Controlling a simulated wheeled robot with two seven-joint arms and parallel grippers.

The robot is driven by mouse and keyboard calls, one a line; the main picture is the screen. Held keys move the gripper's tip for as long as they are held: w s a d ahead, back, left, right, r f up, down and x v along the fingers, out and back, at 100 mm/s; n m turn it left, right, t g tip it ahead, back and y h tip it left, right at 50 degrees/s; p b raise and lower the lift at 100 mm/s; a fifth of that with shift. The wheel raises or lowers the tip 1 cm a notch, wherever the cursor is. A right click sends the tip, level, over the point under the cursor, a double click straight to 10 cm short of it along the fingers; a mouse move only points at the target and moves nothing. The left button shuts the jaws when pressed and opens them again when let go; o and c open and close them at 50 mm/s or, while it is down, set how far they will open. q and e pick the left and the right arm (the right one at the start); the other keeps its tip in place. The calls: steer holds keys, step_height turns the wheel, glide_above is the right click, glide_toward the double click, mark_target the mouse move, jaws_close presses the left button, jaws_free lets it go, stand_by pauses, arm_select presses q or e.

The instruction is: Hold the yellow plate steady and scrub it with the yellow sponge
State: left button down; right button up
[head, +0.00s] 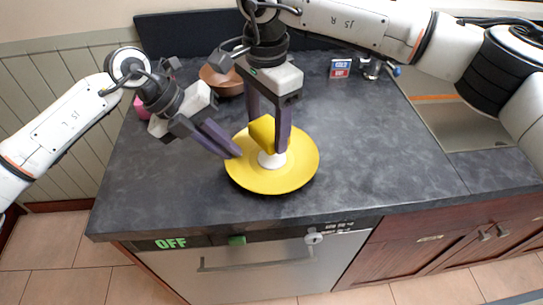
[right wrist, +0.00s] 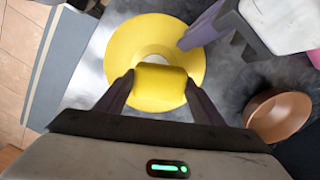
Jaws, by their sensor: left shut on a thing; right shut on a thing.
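The yellow plate (head: 295,178) lies on the dark countertop near its front edge, with a white patch (head: 271,160) at its middle. It also shows in the right wrist view (right wrist: 122,50). My left gripper (head: 236,154) is shut at the plate's left rim; its fingertips overlap the rim in the right wrist view (right wrist: 184,44). My right gripper (head: 268,140) points down over the plate's middle, shut on the yellow sponge (head: 262,131). The sponge (right wrist: 160,88) sits between its two fingers, over or beside the white patch. Whether the sponge touches the plate I cannot tell.
A brown bowl (head: 222,82) stands behind the plate, and a pink thing (head: 141,107) lies at the back left. A cold/hot sign (head: 340,68) and a sink (head: 455,115) are to the right. The counter right of the plate is clear.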

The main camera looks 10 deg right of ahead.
arm_select(q)
steer(key=shift+s+f, duration=0.1)
steer(key=shift+f, duration=0.05)
arm_select(e)
steer(key=shift+r, duration=0.6)
steer(key=d, duration=0.9)
arm_select(q)
steer(key=c, duration=1.8)
jaws_free()
steer(key=shift+o, duration=0.2)
steer(key=shift+a, duration=0.1)
